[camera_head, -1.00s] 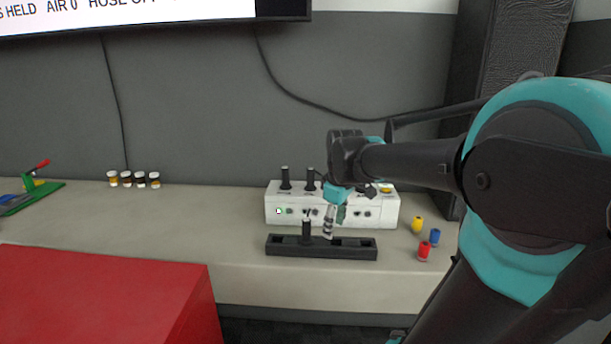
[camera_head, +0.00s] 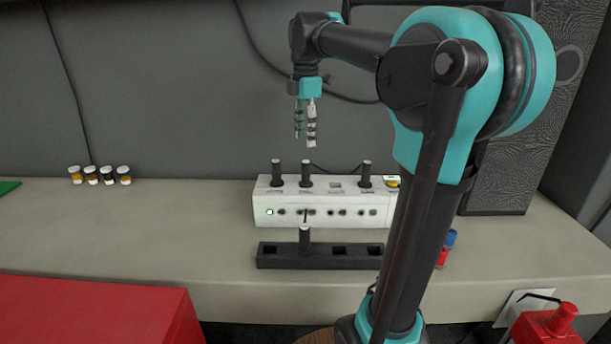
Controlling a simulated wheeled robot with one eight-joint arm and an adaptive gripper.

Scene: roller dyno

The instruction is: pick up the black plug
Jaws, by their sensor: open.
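A black plug (camera_head: 304,238) stands upright in the long black rack (camera_head: 270,262) on the bench; the rack's other visible slots look empty. Three more upright black cylinders stand on top of the white box behind it: left (camera_head: 276,174), middle (camera_head: 306,174) and right (camera_head: 366,175). Which of these is the plug meant, I cannot tell for sure. My gripper (camera_head: 305,142) points down, open and empty, in the air above the white box (camera_head: 325,212), apart from every cylinder.
Several small jars (camera_head: 100,175) stand at the left back of the bench (camera_head: 160,230). Blue (camera_head: 451,238) and red (camera_head: 442,257) pieces are partly hidden behind my arm. A red block (camera_head: 90,312) is at the lower left. A cable hangs on the wall.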

